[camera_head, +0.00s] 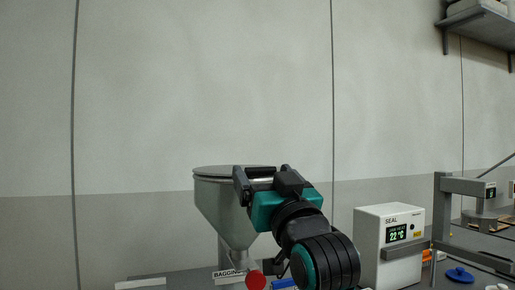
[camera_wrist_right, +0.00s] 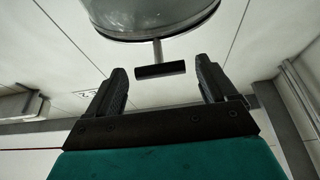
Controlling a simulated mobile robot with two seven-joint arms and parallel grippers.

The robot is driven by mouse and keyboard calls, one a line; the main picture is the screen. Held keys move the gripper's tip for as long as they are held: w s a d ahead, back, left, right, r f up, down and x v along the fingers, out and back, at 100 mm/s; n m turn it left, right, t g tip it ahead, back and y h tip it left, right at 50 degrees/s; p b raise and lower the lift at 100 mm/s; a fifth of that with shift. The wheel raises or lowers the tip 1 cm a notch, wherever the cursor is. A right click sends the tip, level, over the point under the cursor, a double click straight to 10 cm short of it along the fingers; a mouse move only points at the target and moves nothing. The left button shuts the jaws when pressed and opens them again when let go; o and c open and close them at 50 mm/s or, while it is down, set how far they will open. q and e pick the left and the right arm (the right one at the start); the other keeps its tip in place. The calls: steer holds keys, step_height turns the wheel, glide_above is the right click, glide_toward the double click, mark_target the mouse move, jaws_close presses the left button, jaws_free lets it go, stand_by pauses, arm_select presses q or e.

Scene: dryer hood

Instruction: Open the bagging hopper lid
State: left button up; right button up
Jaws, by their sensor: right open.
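The bagging hopper (camera_head: 222,208) is a pale grey funnel at the centre of the head view, with a sign reading BAGGING below it. Its flat round lid (camera_head: 215,170) lies level on top and looks closed. My right gripper (camera_head: 263,174) is at the hopper's right rim and hides part of it. In the right wrist view, the open right gripper (camera_wrist_right: 160,74) has one finger on each side of a dark bar handle (camera_wrist_right: 160,70). Gaps show between the handle and both fingers. A thin stem joins the handle to the round rim (camera_wrist_right: 150,30). My left gripper is not in view.
A white SEAL box (camera_head: 385,240) with a display reading 22 °C stands right of my right arm. A grey frame (camera_head: 450,185) stands farther right. A red knob (camera_head: 256,280) and a blue item (camera_head: 284,284) are low near the hopper.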

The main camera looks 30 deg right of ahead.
steer(key=shift+x, duration=2.1)
steer(key=c, duration=1.5)
